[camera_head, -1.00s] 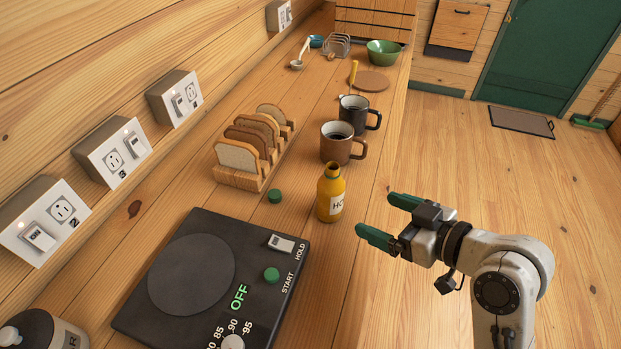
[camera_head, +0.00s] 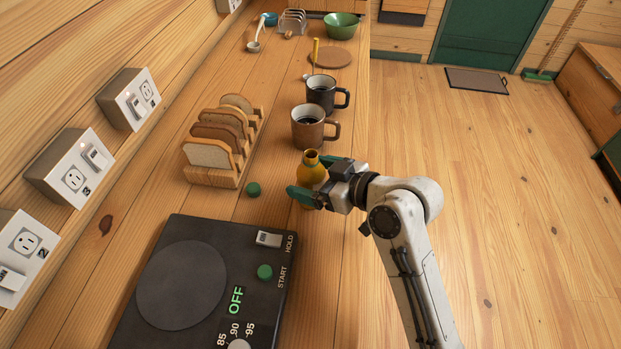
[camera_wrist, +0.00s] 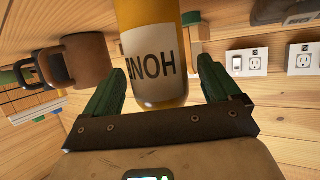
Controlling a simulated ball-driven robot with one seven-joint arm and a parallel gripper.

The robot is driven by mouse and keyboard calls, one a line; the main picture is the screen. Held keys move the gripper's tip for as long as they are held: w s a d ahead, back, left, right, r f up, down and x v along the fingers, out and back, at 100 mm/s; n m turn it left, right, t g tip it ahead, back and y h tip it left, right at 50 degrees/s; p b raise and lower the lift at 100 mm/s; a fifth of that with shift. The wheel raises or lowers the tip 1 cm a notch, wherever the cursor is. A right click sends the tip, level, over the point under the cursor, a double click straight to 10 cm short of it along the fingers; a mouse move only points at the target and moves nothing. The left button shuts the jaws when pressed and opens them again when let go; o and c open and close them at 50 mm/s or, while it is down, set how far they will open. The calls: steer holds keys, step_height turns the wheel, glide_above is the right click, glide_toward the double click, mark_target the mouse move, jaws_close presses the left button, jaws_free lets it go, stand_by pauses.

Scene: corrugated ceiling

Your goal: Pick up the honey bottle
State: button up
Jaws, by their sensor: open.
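The honey bottle (camera_head: 312,168) is yellow with an open dark neck and stands upright on the wooden counter. In the wrist view the bottle (camera_wrist: 152,22) fills the middle, upside down, with its white "HONEY" label facing me. My gripper (camera_head: 316,180) has green fingers and is open, with one finger on each side of the bottle. In the wrist view my gripper (camera_wrist: 158,90) shows a gap between each finger and the bottle. The lower part of the bottle is partly hidden by my gripper in the head view.
A brown mug (camera_head: 306,138) stands just behind the bottle, with a dark mug (camera_head: 320,104) beyond it. A toast rack (camera_head: 207,176), a green cap (camera_head: 253,189) and a black hotplate (camera_head: 150,320) lie to the left. Open floor is on the right.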

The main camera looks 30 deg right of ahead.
steer(key=shift+x, duration=1.25)
steer(key=shift+c, duration=0.4)
steer(key=c, duration=1.2)
